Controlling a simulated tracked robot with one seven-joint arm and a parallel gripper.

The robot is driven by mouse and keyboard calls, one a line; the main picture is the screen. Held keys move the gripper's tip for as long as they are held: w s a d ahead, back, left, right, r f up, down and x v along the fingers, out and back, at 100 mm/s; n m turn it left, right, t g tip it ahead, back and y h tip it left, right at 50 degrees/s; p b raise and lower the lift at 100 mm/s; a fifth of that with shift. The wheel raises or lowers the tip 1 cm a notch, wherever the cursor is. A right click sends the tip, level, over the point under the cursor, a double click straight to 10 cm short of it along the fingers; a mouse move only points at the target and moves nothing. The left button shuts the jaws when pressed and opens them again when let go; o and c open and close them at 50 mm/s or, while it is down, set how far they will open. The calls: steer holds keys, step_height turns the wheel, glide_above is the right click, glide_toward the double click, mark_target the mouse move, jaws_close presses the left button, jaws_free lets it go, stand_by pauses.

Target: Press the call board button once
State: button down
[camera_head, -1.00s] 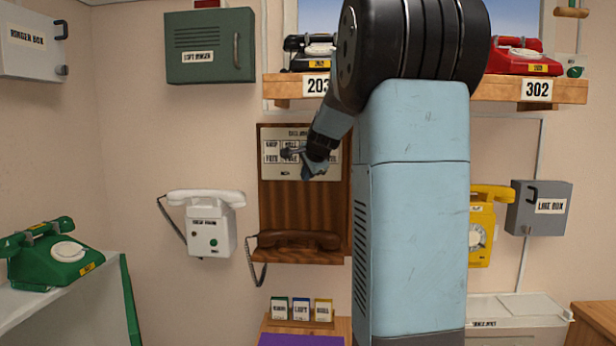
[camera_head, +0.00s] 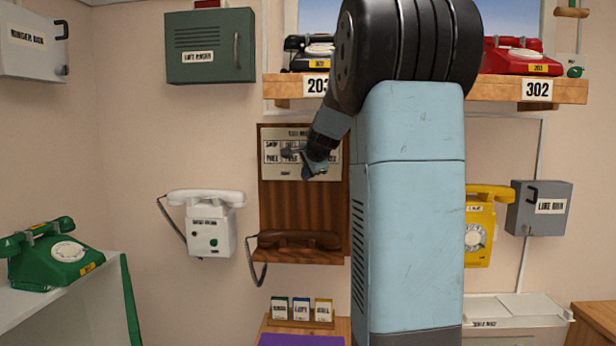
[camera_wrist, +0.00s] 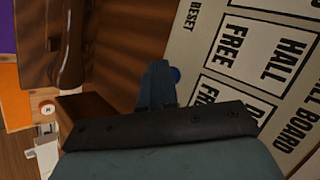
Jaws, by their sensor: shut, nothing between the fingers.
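The call board is a pale panel (camera_head: 270,171) with printed labels, mounted on a dark wooden backboard (camera_head: 285,205) on the wall. My gripper (camera_head: 292,154) is shut and empty in front of the panel and hides part of it. In the wrist view, the panel (camera_wrist: 215,65) shows labels reading HALL, FREE and RESET. My shut gripper (camera_wrist: 161,72) points at the panel near its edge.
A brown handset (camera_head: 298,240) lies on the ledge below the panel. A white wall phone (camera_head: 210,225) hangs to the left and a yellow phone (camera_head: 480,230) to the right. A shelf (camera_head: 400,88) with black and red phones is above. My arm hides the middle.

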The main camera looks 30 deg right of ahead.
steer(key=shift+s+a, duration=0.4)
steer(key=shift+s, duration=0.3)
steer(key=shift+s+a, duration=0.7)
steer(key=shift+s, duration=0.35)
steer(key=shift+s+a, duration=0.7)
steer(key=shift+s, duration=0.3)
